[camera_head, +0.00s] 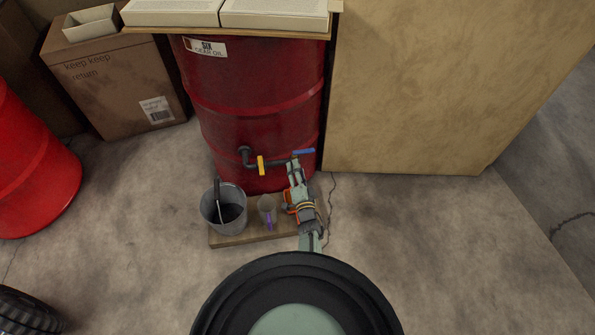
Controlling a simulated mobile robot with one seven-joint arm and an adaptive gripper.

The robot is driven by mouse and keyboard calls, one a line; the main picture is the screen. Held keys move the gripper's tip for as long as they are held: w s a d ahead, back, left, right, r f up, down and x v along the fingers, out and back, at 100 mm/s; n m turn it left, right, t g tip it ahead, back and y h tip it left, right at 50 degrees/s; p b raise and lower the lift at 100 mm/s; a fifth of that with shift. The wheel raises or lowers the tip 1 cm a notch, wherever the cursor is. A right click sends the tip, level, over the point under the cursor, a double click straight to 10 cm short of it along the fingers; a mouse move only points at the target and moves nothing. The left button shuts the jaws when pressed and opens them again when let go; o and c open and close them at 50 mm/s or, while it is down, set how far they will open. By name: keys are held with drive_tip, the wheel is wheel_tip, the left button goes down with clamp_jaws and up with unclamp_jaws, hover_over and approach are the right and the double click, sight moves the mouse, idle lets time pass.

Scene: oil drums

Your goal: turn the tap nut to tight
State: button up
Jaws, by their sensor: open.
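A dark pipe tap (247,156) comes out of the front of a red oil drum (250,95). A yellow piece (261,166) sits upright on the pipe, and a blue lever (304,152) shows at its right end. I cannot tell for certain which part is the tap nut. My gripper (295,163) is open at the right end of the tap, just below the blue lever. It hides part of the pipe there. I cannot tell whether the fingers touch the tap.
A metal bucket (209,211) and a small cup (266,203) with a purple part stand on a low wooden board (228,241) below the tap. A wooden panel (410,85) stands right of the drum. A cardboard box (112,88) and another red drum (30,165) are left.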

drive_tip(key=s+d, duration=0.2)
drive_tip(key=s, duration=0.9)
drive_tip(key=shift+s, duration=0.4)
